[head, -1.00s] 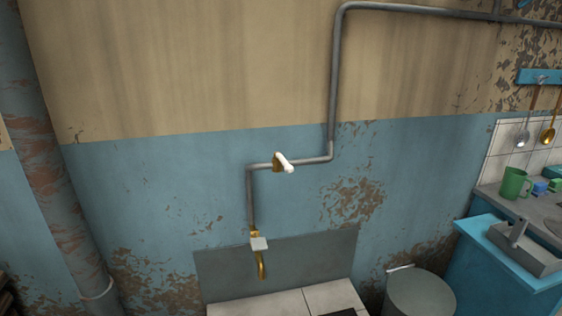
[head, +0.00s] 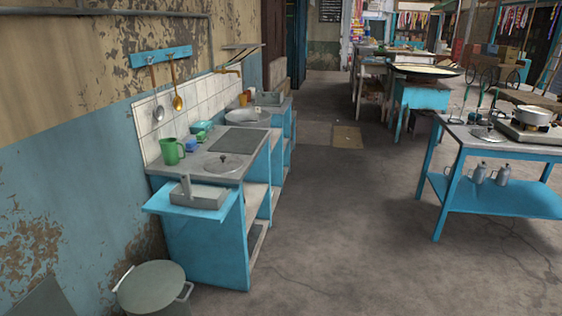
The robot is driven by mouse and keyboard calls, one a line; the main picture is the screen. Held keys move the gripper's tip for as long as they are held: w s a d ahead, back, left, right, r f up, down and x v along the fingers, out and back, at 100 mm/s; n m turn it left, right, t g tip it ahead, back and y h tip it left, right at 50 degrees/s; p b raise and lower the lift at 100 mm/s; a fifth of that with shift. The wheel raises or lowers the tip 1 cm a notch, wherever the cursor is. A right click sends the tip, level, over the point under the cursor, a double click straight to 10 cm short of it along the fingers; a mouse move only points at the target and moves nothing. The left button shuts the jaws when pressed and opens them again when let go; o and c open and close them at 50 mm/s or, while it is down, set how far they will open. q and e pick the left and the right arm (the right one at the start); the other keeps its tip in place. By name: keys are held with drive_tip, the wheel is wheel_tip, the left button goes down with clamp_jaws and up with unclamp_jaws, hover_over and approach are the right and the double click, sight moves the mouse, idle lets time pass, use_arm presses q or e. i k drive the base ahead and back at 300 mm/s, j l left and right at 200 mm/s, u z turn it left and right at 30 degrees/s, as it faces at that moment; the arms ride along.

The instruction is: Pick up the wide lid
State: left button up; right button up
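Two round grey lids with knobs show in the head view. One lid (head: 223,163) lies flat on the grey counter at the left. Another lid (head: 489,134) lies on the blue-legged table at the right, beside a stove. I cannot tell for certain which is the wide lid. A large round grey container (head: 151,287) with a flat top and side handles stands on the floor at the lower left. Neither of my grippers is in view.
The counter (head: 183,171) also holds a green mug (head: 172,151) and blue sponges. A grey tray (head: 198,195) sits on its blue side shelf. A white pot (head: 534,115) stands on the stove (head: 530,132). The floor (head: 335,230) between counter and table is clear.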

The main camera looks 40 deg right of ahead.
sight(221, 164)
drive_tip(key=z, duration=0.8)
drive_tip(key=i, duration=0.1)
